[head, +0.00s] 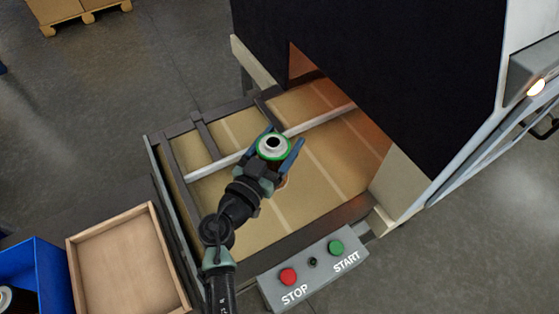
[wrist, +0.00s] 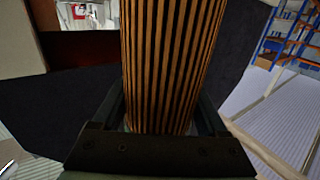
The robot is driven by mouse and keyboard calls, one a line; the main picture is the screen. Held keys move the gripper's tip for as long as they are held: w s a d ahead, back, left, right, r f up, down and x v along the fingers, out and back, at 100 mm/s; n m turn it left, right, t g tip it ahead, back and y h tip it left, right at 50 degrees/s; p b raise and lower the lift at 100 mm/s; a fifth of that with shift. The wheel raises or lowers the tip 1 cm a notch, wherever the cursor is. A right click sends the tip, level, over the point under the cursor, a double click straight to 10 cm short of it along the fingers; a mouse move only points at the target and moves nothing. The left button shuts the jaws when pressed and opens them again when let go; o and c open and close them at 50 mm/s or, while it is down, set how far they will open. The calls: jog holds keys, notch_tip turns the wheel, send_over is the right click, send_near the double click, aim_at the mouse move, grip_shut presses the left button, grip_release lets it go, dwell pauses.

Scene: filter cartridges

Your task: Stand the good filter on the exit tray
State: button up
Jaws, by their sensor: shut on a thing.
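My gripper (head: 282,142) is shut on a filter (head: 273,147). The filter has a green rim and a pale top with a dark hole. It looks upright between the fingers, over the tan belt. The wrist view shows its brown pleated side (wrist: 172,60) between the two fingers. I cannot tell whether its bottom touches the belt. An empty, shallow wooden tray (head: 155,218) lies at the lower left, apart from the gripper. No label shows whether it is the exit tray.
The belt (head: 330,190) runs under a black hood (head: 380,70), with a pale rail (head: 205,171) across it. A control box (head: 313,272) with red STOP and green START buttons stands in front. A blue bin (head: 50,270) at the lower left holds another cartridge (head: 15,300).

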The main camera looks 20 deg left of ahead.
jog(key=shift+w+f, duration=0.1)
jog(key=shift+f, duration=2.4)
jog(key=shift+f+b, duration=0.2)
jog(key=shift+b, duration=0.3)
jog(key=o, duration=1.4)
jog(key=shift+c, duration=0.2)
jog(key=shift+r+p, duration=0.25)
jog(key=shift+p, duration=0.1)
